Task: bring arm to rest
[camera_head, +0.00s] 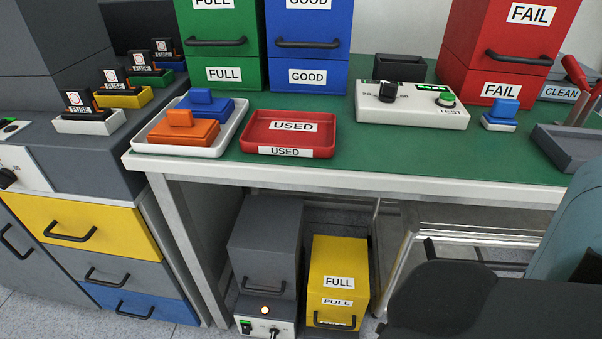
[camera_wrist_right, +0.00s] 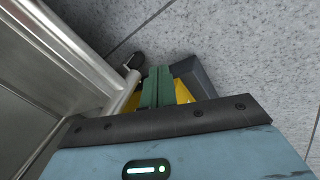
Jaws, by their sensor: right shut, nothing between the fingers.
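My right gripper (camera_wrist_right: 157,88) shows in the right wrist view as two green fingers, shut together with nothing between them. It points down toward the speckled grey floor (camera_wrist_right: 230,50). In the head view, my right arm (camera_head: 440,300) fills the lower right corner as dark and teal links; its fingers cannot be made out there. My left arm and gripper are not in view.
A green-topped bench (camera_head: 345,150) holds a red USED tray (camera_head: 290,132), a white tray (camera_head: 150,140) and a TEST box (camera_head: 412,104). Below stand a dark grey cabinet (camera_head: 265,240) and a yellow FULL box (camera_head: 338,262). A metal frame (camera_wrist_right: 85,20) is close left of my right gripper.

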